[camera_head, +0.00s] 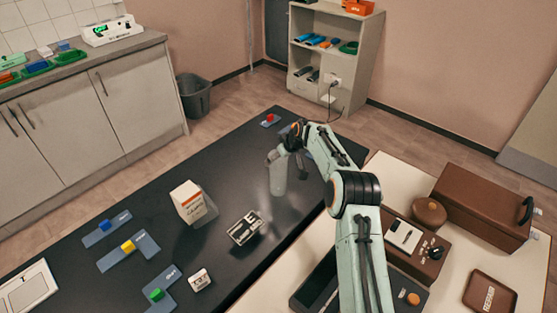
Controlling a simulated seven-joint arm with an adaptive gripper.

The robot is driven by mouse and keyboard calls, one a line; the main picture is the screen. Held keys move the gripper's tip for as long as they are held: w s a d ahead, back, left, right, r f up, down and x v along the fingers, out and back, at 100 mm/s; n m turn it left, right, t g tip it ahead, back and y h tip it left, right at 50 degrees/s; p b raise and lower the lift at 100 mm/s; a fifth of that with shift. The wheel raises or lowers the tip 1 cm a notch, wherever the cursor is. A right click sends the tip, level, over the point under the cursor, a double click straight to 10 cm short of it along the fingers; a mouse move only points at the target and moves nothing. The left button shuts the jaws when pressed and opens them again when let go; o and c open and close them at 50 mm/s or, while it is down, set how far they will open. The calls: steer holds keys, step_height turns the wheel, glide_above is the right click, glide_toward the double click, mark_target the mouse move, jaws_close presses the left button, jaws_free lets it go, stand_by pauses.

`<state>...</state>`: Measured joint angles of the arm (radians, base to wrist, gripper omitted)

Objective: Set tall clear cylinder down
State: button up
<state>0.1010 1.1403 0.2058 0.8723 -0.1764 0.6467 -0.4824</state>
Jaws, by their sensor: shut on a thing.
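The tall clear cylinder (278,179) is upright over the dark table (232,187), right of the middle of its length. It looks pale grey and see-through. My gripper (279,156) is at the cylinder's upper end and shut on it. The fingers are small and partly blend with the cylinder. I cannot tell whether the cylinder's base touches the table top.
A white and orange carton (188,203) stands left of the cylinder. A black and white box (245,229) lies nearer, and a small white box (200,279) stands farther front. Blue holders with yellow (128,246), blue and green blocks lie left. Bare table surrounds the cylinder.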

steer(key=shift+f, duration=0.6)
steer(key=o, duration=1.2)
steer(key=shift+o, duration=0.2)
